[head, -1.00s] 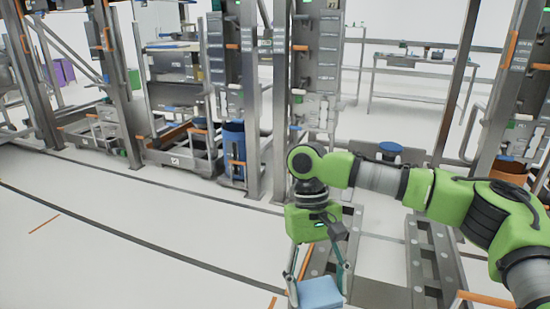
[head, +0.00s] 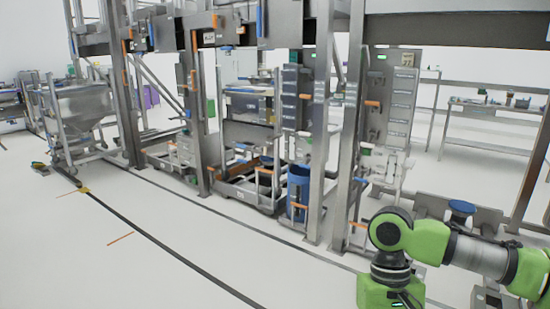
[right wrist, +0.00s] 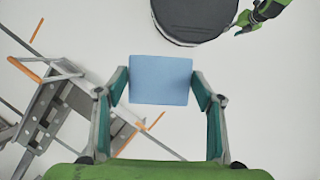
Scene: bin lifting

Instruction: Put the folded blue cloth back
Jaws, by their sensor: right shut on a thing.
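The folded blue cloth (right wrist: 160,80) is a flat light-blue rectangle in the right wrist view. My right gripper (right wrist: 160,86) is shut on it, one finger at each side edge, and holds it above the pale floor. In the head view my right arm enters from the lower right, but its fingers and the cloth are below the picture's edge.
A metal frame with upright posts (head: 322,130) and control panels (head: 392,110) spans the middle. A blue bin (head: 299,190) stands at its foot. A steel hopper (head: 82,110) stands at the far left. Open pale floor with dark track lines (head: 165,240) lies in front.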

